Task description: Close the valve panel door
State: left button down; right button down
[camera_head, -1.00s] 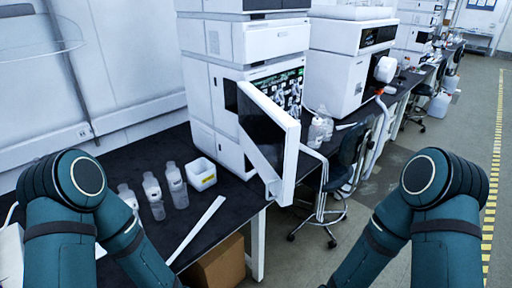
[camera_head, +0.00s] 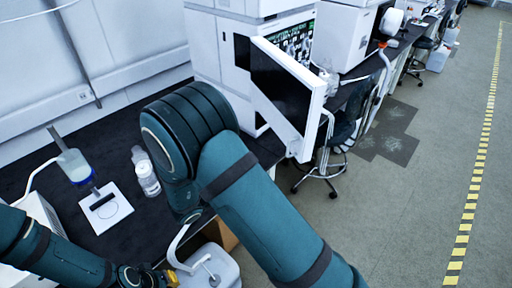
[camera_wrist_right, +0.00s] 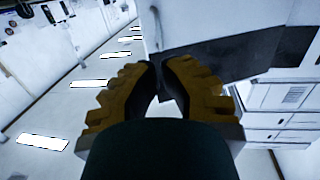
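The valve panel door (camera_head: 285,82), a white frame around a black panel, stands swung open from the white instrument stack (camera_head: 205,50) in the head view. Its free edge points toward the aisle. My right arm crosses in front of the bench, left of and nearer than the door. Its gripper is hidden in the head view. In the right wrist view my right gripper (camera_wrist_right: 160,78) has yellow-backed fingers, tips close together with a narrow gap and nothing held. My left gripper (camera_head: 170,277) shows only partly at the bottom edge, its fingers unclear.
The black bench holds a bottle (camera_head: 147,178), a white plate device (camera_head: 105,208) and a flask with blue liquid (camera_head: 75,167). A white jug (camera_head: 210,270) is at the bottom. A chair (camera_head: 338,135) stands beyond the door. The aisle on the right is clear.

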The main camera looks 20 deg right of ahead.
jog(key=a+r, duration=0.1)
send_near(298, 144)
jog(key=shift+m+g+h, duration=0.3)
jog(key=shift+m+g, duration=0.1)
jog(key=d, duration=0.2)
jog(key=w+d, duration=0.1)
jog(key=d, duration=0.1)
jog(key=shift+w+d+f, duration=0.15)
jog(key=shift+d, duration=0.05)
